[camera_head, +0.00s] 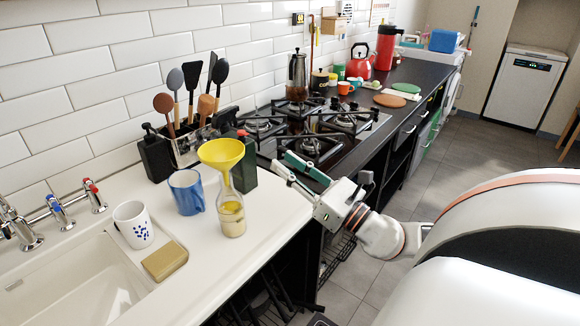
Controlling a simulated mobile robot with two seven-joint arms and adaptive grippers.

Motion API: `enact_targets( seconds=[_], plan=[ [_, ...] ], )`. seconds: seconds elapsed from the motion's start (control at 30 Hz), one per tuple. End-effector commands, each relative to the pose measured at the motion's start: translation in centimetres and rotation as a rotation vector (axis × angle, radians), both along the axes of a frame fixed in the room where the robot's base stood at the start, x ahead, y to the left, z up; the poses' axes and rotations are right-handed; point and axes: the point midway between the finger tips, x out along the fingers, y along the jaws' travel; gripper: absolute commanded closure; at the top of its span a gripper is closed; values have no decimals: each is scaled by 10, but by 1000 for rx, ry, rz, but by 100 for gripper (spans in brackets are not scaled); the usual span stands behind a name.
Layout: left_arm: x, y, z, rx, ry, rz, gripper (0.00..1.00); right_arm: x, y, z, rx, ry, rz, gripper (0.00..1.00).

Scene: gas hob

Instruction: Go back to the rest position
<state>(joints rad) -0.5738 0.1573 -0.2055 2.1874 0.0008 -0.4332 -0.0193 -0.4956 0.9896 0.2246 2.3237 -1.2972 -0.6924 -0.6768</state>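My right gripper (282,163) reaches in from the right, beside the front edge of the counter near the gas hob (318,143). Its two fingers, with dark green pads, are apart, and I see nothing between them. A yellow funnel (222,153) sits upright in the neck of a clear glass bottle (231,216) with some pale yellow content, left of the fingers. A dark green bottle (245,170) stands behind it. My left gripper is not in view.
A blue mug (187,192), a white dotted mug (133,224) and a sponge (165,261) are near the sink (75,285). A moka pot (297,75) stands on the hob. A red kettle (360,62) is farther back. Open floor (425,185) lies right of the counter.

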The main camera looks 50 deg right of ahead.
Motion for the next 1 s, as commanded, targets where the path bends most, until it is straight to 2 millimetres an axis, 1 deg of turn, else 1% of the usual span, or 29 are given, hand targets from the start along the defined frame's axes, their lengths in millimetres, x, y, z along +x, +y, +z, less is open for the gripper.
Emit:
enact_targets(
  seconds=[0.13, 0.67, 0.77, 0.87, 0.97, 1.0],
  plan=[
    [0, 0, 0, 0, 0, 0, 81, -3, 0, -1, 0, 1, 0, 75],
    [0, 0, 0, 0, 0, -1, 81, -3, 0, -1, 1, 1, -1, 75],
    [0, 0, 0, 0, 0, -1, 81, -6, -6, -6, 51, 8, -20, 75],
    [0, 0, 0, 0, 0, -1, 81, -17, -24, -24, 218, 32, -92, 75],
    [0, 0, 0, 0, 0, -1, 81, -40, -50, -61, 491, 67, -218, 75],
    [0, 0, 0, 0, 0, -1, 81, -52, -59, -80, 615, 82, -279, 75]
  ],
)
